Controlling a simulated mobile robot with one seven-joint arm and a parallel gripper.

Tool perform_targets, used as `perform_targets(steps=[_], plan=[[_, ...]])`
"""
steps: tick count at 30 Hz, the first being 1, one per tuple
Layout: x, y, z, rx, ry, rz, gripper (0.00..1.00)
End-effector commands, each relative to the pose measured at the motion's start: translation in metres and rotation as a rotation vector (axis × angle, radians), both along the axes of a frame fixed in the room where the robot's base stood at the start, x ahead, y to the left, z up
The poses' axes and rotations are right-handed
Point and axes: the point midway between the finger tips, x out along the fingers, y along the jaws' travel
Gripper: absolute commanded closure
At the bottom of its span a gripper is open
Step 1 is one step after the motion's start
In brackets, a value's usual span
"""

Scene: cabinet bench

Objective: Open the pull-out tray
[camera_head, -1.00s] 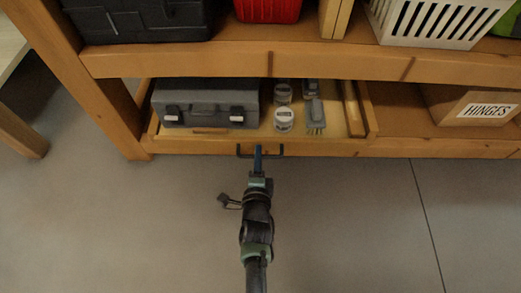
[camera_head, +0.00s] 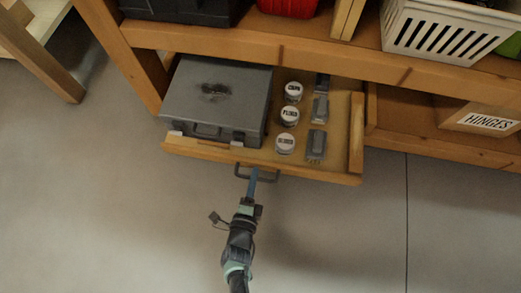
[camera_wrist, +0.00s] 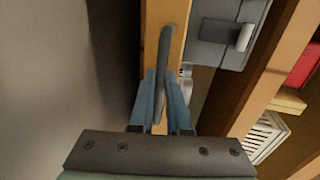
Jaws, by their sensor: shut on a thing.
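The pull-out tray (camera_head: 335,174) is a shallow wooden tray on the lower level of the bench, slid well out from under the shelf above. Its dark bar handle (camera_head: 270,178) is on the front edge, and the handle also shows in the wrist view (camera_wrist: 165,50). My gripper (camera_head: 253,178) is at the handle. In the wrist view my gripper's blue fingers (camera_wrist: 161,95) are shut on the handle, one on each side of it. The tray holds a grey case (camera_head: 215,95), several labelled jars (camera_head: 289,115) and several grey brushes or similar tools (camera_head: 317,145).
A box labelled HINGES (camera_head: 480,118) stands to the right on the lower shelf. A white slotted basket (camera_head: 440,30) and a red bin (camera_head: 288,7) are on the shelf above. A wooden post (camera_head: 130,55) is left of the tray. The floor in front is clear.

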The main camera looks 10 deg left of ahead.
Motion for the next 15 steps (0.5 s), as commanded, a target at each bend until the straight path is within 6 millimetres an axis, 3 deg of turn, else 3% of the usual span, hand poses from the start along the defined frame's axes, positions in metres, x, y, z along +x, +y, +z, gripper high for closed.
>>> perform_targets(steps=[1,6,15], plan=[[-0.018,0.000,0.001,-0.003,0.005,0.004,1.00],[-0.065,0.000,-0.001,-0.003,0.005,0.002,1.00],[-0.133,0.000,-0.001,-0.002,0.003,0.001,1.00]])
